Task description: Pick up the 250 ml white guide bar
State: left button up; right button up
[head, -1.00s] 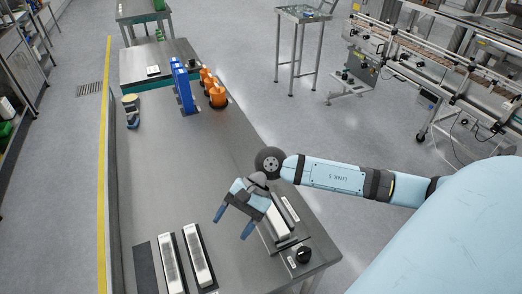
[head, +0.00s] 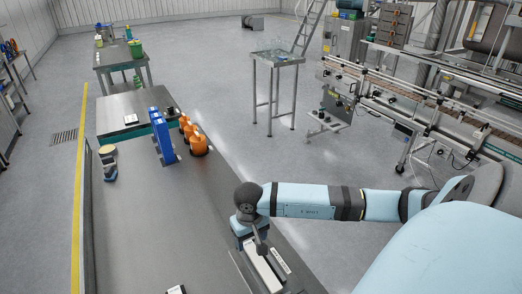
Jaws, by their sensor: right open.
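White bars lie on the steel table. The top end of another white bar (head: 176,289) just shows at the bottom edge. No size marking is readable, so I cannot tell which is the 250 ml one. My right gripper (head: 247,242) is over the far end of the right-hand bar. It is open, with its fingers mostly hidden by the wrist. I cannot tell whether it touches the bar.
Blue upright blocks (head: 162,137) and orange parts (head: 197,143) stand at the table's far end. The middle of the steel table (head: 155,215) is clear. A conveyor machine (head: 400,85) stands beyond on the right.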

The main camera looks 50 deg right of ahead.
aim_at(252, 250)
jog(key=f, duration=0.1)
jog(key=f+p, duration=0.1)
jog(key=f, duration=0.2)
jog(key=shift+s+d+f+p, duration=0.1)
jog(key=shift+s+f+p, duration=0.15)
jog(key=shift+s+p, duration=0.05)
jog(key=shift+f, duration=0.3)
jog(key=c, duration=1.1)
